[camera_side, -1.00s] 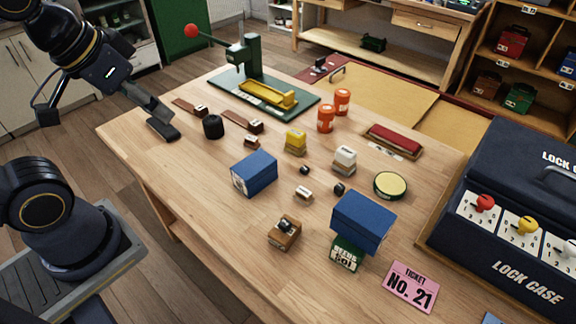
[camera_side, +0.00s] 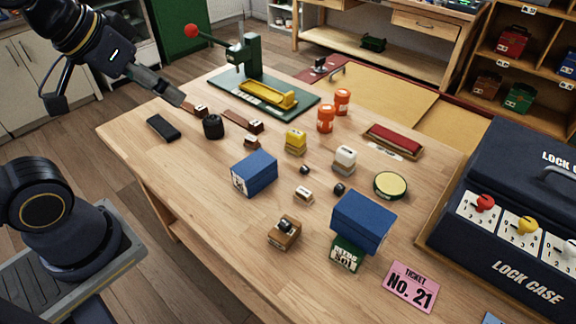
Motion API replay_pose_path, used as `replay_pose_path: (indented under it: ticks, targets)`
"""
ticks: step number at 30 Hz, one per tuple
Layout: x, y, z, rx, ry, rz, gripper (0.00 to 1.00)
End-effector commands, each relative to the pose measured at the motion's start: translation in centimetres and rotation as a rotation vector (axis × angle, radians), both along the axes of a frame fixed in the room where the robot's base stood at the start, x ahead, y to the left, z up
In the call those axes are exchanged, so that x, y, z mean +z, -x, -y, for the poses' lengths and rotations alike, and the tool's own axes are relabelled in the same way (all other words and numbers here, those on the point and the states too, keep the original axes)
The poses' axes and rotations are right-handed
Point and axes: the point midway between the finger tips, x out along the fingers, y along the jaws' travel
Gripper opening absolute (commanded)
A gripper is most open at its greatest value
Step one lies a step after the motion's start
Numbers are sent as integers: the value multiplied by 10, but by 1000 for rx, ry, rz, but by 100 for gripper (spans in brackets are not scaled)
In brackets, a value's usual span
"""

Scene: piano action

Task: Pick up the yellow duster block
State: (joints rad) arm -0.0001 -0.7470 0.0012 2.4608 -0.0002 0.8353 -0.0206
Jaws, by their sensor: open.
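The yellow duster block (camera_side: 295,141) stands on the wooden table near its middle, with a yellow top and a paler, tan lower part. It sits between the blue box and the orange canisters, with nothing touching it that I can see. My gripper (camera_side: 180,98) is at the upper left, over the table's left part near a small brown block. It is well to the left of the yellow block, apart from it and empty. The gap between its fingers is hard to see at this angle.
A blue box (camera_side: 254,173) stands in front of the block, and orange canisters (camera_side: 325,119) stand behind it. A white-topped block (camera_side: 344,160) is to its right. A black cylinder (camera_side: 213,126) and brown pieces (camera_side: 243,121) lie between my gripper and the block. A green press (camera_side: 246,62) stands behind.

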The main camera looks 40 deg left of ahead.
Motion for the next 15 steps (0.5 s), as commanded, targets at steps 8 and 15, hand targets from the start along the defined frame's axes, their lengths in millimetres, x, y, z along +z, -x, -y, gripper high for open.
replay_pose_path:
  ticks: [8,15]
  targets:
    - [44,-129,-4,47,38,108,88]
    - [-15,-255,-5,73,40,51,88]
